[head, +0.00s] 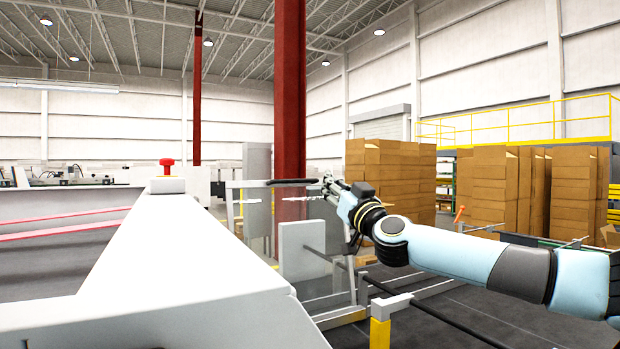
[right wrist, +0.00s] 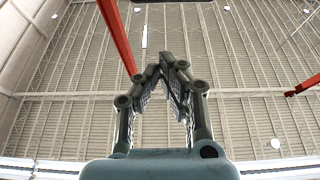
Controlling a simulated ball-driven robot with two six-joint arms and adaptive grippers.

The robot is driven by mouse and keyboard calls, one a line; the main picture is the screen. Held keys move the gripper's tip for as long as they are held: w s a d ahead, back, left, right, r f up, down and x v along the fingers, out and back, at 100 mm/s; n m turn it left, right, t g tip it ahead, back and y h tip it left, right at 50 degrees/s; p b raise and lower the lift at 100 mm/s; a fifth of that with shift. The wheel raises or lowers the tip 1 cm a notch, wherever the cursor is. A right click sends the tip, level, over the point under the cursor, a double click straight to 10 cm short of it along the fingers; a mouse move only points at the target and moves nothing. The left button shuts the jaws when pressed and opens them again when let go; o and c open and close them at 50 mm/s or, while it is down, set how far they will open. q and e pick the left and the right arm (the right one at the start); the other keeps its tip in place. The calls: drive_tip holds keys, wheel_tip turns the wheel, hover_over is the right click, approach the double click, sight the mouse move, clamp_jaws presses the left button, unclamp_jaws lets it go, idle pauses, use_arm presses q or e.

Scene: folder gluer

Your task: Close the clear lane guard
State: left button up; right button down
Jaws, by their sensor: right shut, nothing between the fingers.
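I cannot pick out the clear lane guard for certain. A pale see-through frame (head: 248,184) with a dark bar (head: 290,182) along its top stands past the white machine body and may be part of it. My right gripper (head: 326,187) reaches in from the right, its fingertips close to the right end of that bar; I cannot tell whether they touch. In the right wrist view the right gripper (right wrist: 168,60) has its fingertips together and is empty, pointing up toward the ceiling. A dark edge crosses the top of that view. My left gripper is not in view.
The long white machine body (head: 180,260) with a red stop button (head: 166,166) fills the left foreground. A yellow and grey post (head: 380,330) and dark rails are below my right arm. A red column (head: 290,90) and stacked cartons (head: 390,175) stand behind.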

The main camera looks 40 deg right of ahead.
use_arm(q)
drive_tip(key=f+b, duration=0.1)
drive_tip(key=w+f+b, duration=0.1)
drive_tip(key=b, duration=0.1)
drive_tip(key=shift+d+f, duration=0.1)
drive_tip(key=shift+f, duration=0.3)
use_arm(e)
drive_tip(key=w+d+r, duration=0.1)
drive_tip(key=w+d, duration=0.2)
drive_tip(key=w, duration=0.6)
drive_tip(key=shift+w, duration=0.4)
